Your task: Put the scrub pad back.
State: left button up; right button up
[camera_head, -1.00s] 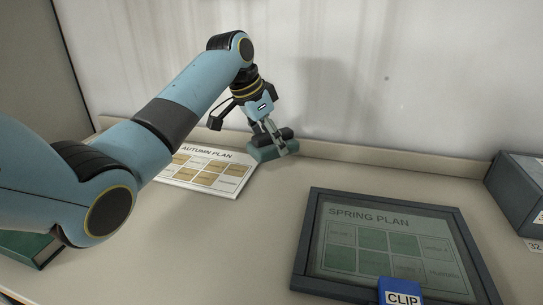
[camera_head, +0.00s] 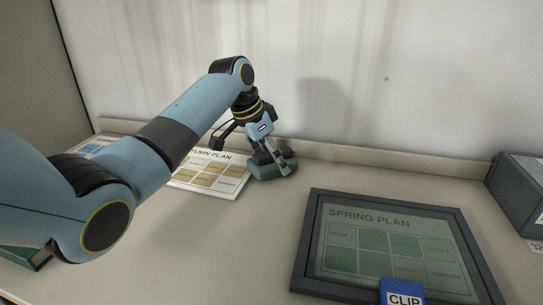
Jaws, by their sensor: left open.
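The scrub pad (camera_head: 287,166), a green block with a dark grip on top, is at the back of the counter, just right of the Autumn Plan card (camera_head: 229,182) and in front of the back ledge. It appears to rest on the counter. My left gripper (camera_head: 275,163) is open, with its fingers pointing down around the pad's grip. The fingers hide part of the pad, so contact is hard to tell. My right gripper is not in view.
A dark-framed Spring Plan board (camera_head: 382,243) with a blue clip (camera_head: 402,292) lies at front right. A dark grey box (camera_head: 517,192) stands at the far right. A green item (camera_head: 22,257) shows at lower left. The counter's middle is clear.

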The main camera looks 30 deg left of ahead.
pick_arm(q)
jog(key=p+v, duration=0.2)
jog(key=v, duration=0.9)
jog(key=shift+r, duration=0.4)
jog(key=shift+s+a+r, duration=0.15)
jog(key=shift+r, duration=0.1)
